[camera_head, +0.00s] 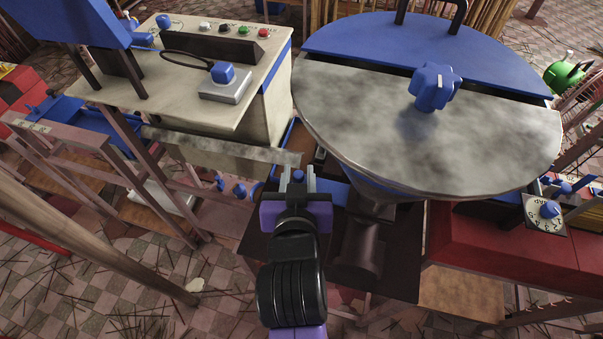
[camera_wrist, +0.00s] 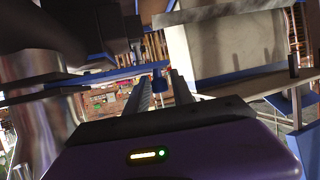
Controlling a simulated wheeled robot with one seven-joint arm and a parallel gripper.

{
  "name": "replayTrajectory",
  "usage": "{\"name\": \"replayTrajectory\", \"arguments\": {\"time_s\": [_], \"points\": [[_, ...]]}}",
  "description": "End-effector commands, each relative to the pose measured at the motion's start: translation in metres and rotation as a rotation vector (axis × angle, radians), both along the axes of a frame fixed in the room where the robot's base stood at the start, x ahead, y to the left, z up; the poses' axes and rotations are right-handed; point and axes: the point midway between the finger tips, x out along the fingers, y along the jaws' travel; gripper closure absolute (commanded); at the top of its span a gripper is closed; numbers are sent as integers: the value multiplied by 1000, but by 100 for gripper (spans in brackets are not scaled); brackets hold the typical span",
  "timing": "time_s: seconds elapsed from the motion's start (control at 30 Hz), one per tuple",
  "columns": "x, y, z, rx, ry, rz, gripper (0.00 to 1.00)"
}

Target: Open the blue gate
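My gripper (camera_head: 298,181) is below the left rim of the large round hopper, pointing away from the head camera. Its two fingers (camera_wrist: 163,88) stand apart. A small blue knob (camera_head: 298,175) shows between the fingertips, with gaps beside it. The knob also shows between the fingers in the wrist view (camera_wrist: 159,79); I cannot tell whether either finger touches it. A flat blue piece (camera_head: 333,192) lies just right of the gripper, partly hidden under the hopper. I cannot tell for sure which blue part is the gate, or its position.
The grey-topped hopper (camera_head: 345,120) with a blue lid half (camera_head: 370,45) and blue star knob (camera_head: 434,87) overhangs at the right. A cream control cabinet (camera_head: 215,130) stands left, with a metal strip (camera_head: 220,148) near the gripper. Littered tiled floor (camera_head: 110,285) is below.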

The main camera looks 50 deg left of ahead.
Motion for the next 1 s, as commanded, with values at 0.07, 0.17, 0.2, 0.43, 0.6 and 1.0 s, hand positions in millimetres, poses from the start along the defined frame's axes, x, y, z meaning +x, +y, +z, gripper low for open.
{"name": "replayTrajectory", "arguments": {"time_s": [0.07,0.17,0.2,0.43,0.6,1.0], "points": [[0,0,0,0,0,0,59],[0,0,0,1,-1,0,59],[0,0,0,1,-1,0,59],[-3,-4,3,1,-1,0,59],[-18,-20,11,1,-1,0,59],[-49,-52,29,-1,-1,0,59]]}}
